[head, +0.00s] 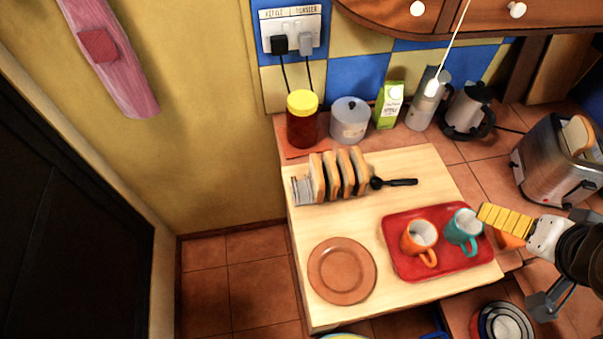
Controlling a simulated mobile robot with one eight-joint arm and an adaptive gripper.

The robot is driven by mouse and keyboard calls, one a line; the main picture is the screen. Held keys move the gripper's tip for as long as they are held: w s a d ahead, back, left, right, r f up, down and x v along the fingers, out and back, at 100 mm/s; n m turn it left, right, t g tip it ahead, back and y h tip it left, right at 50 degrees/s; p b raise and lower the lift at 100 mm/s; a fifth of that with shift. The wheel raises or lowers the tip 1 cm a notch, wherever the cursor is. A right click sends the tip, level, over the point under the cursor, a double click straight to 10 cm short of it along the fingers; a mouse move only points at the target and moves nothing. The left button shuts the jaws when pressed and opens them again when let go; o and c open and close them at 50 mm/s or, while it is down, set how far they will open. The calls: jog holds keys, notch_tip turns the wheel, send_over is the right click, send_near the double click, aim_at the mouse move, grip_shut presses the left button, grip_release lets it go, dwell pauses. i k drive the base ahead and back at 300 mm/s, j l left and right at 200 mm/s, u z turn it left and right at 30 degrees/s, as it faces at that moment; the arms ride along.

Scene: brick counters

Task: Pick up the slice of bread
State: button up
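Several slices of bread (345,172) stand upright side by side in a toast rack (302,190) on a pale wooden board. Another bread slice (578,136) sticks up out of the toaster (556,168) at the right. My gripper (560,260) is at the right edge, right of the red tray. Its grey fingers look spread apart. It is well away from the rack and below the toaster in the picture. A ribbed yellow piece with a white end (505,218) shows just in front of it; I cannot tell whether they touch.
A red tray (400,265) holds an orange mug (420,236) and a teal mug (463,229). A brown plate (341,270) lies in front of the rack. A black-handled utensil (395,183) lies beside it. A jar (302,120), canister (348,120), carton (389,104) and kettle (467,110) line the back.

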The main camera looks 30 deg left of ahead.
aim_at(318, 179)
jog(key=u, duration=1.55)
jog(key=z, duration=1.95)
jog(key=u, duration=1.9)
jog(key=l+u, duration=0.65)
jog(key=l, duration=0.25)
